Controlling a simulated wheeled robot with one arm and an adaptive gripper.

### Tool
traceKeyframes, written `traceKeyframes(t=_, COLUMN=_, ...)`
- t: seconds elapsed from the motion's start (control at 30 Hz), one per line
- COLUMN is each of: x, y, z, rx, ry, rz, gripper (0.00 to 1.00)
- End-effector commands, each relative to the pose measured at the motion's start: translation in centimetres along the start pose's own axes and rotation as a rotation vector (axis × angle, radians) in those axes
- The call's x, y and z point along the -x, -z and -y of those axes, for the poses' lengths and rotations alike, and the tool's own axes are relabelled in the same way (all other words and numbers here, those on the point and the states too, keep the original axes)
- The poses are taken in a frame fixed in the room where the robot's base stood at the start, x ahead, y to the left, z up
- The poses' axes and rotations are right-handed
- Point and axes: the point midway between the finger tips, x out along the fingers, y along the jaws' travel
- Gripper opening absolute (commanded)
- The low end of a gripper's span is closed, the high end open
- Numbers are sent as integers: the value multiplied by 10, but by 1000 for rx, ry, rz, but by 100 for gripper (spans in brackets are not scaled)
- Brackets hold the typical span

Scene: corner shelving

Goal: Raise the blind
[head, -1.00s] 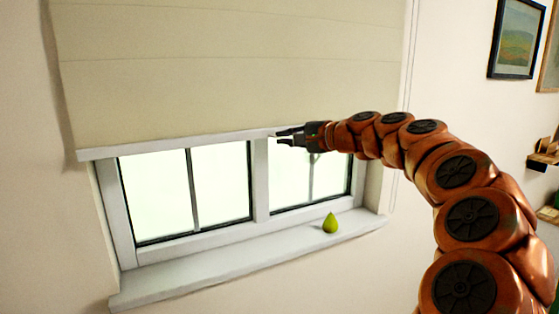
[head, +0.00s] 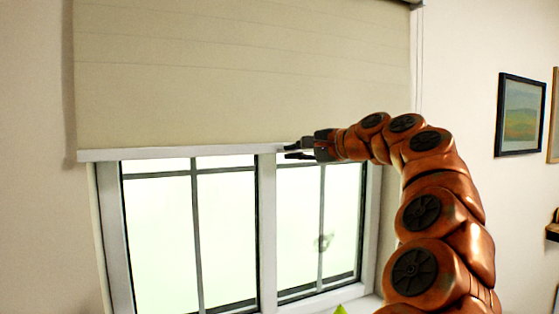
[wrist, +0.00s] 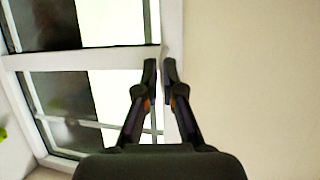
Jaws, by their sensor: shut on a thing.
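The beige blind (head: 240,80) hangs over the upper part of the window, with a white bottom rail (head: 180,153) along its lower edge. My gripper (head: 290,151) is at this rail, right of its middle, with its fingers pointing left in the head view. In the wrist view the blind (wrist: 255,80) fills the right side. The fingers of my gripper (wrist: 160,68) are close together around the rail's pale edge, shut on it. Their exact contact is partly hidden.
Below the rail, the white-framed window (head: 266,220) with dark bars is uncovered. The tip of a green pear (head: 340,309) shows at the sill; the rest is cut off. A framed picture (head: 521,114) hangs on the right wall.

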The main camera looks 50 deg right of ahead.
Motion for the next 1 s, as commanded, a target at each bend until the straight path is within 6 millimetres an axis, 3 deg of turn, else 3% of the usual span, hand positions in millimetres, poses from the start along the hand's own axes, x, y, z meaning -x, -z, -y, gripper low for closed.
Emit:
traceKeyframes(t=0.57, x=7, y=6, z=8, rx=-3, ry=2, rz=-17, gripper=0)
traceKeyframes(t=0.6, x=7, y=6, z=8, rx=-3, ry=2, rz=-16, gripper=10)
traceKeyframes(t=0.8, x=6, y=6, z=8, rx=-2, ry=2, rz=-14, gripper=30)
traceKeyframes(t=1.0, x=6, y=5, z=8, rx=-2, ry=1, rz=-14, gripper=32)
